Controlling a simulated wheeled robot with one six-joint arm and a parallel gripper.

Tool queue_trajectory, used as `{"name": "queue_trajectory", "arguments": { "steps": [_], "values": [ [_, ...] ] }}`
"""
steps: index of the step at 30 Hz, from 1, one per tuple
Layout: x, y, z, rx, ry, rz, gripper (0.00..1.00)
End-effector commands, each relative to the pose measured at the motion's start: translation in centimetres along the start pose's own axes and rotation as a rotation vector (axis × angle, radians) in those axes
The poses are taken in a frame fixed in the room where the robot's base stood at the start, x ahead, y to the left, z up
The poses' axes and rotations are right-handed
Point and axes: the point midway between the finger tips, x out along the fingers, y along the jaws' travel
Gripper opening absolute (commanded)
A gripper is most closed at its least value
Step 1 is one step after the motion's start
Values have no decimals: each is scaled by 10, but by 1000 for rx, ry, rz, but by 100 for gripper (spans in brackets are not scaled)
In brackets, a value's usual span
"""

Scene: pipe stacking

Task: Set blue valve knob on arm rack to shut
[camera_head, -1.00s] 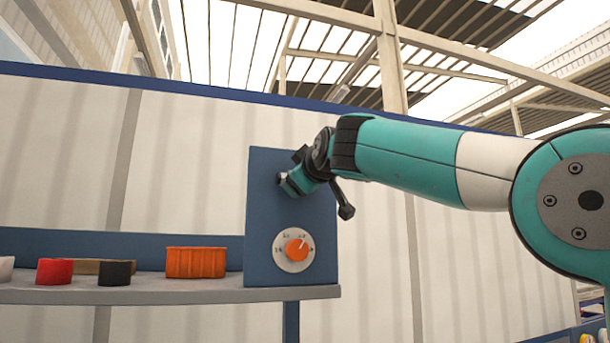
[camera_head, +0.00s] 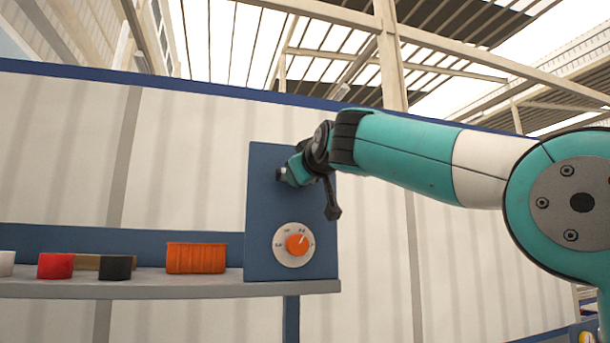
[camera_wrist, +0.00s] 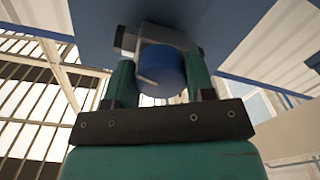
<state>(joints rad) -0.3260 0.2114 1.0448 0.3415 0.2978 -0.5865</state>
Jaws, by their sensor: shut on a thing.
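The blue valve knob (camera_wrist: 160,70) is round with a pale pointer mark, and it sits between my two fingers in the wrist view. My gripper (camera_wrist: 158,82) is shut on it, one teal finger on each side. In the head view my gripper (camera_head: 284,174) meets the upper part of the blue panel (camera_head: 262,222) on the rack, and there it hides the blue knob. The pale mark on the knob runs slantwise in the wrist view. Any dial lettering around the knob is too hidden to read.
An orange knob (camera_head: 297,244) on a white dial (camera_head: 283,258) sits lower on the same panel, below my gripper. A grey shelf (camera_head: 180,288) to the left holds an orange container (camera_head: 196,258), a red piece (camera_head: 55,266) and a black piece (camera_head: 115,268).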

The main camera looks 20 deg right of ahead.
Motion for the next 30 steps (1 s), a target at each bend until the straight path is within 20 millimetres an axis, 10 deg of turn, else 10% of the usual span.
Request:
{"name": "queue_trajectory", "arguments": {
  "steps": [30],
  "values": [
    [0,-2,0,955,0,1,26]
  ]
}}
